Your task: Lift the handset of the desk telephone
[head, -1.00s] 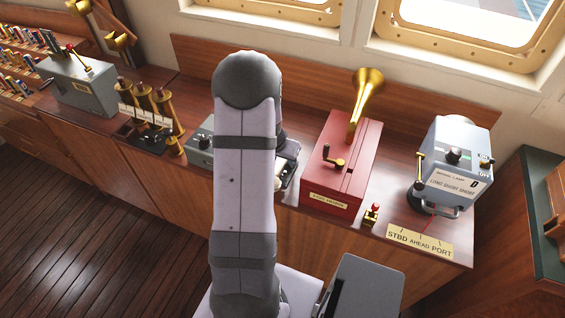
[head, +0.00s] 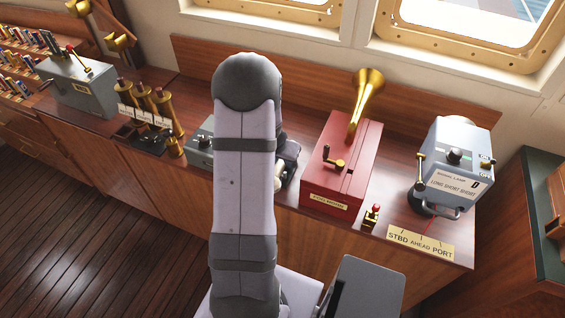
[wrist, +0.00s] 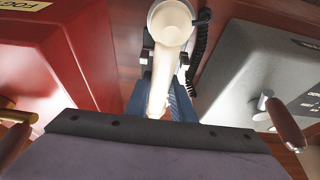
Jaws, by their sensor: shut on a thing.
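The cream handset (wrist: 160,85) runs down the middle of the wrist view, its round cup end uppermost. My gripper (wrist: 159,104) is shut on the handset's grip, with blue finger pads on both sides. The dark telephone base (wrist: 147,58) shows behind it, with a coiled black cord (wrist: 201,38) to the right. I cannot tell how far the handset is clear of the base. In the head view, a cream end of the handset (head: 279,179) shows beside my arm, which hides most of the telephone.
A red foghorn box (head: 340,165) stands close right of the telephone, with a brass horn (head: 366,95). A grey box (head: 201,140) stands close left. A signal lamp box (head: 455,165) is farther right. Brass levers (head: 150,105) stand left.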

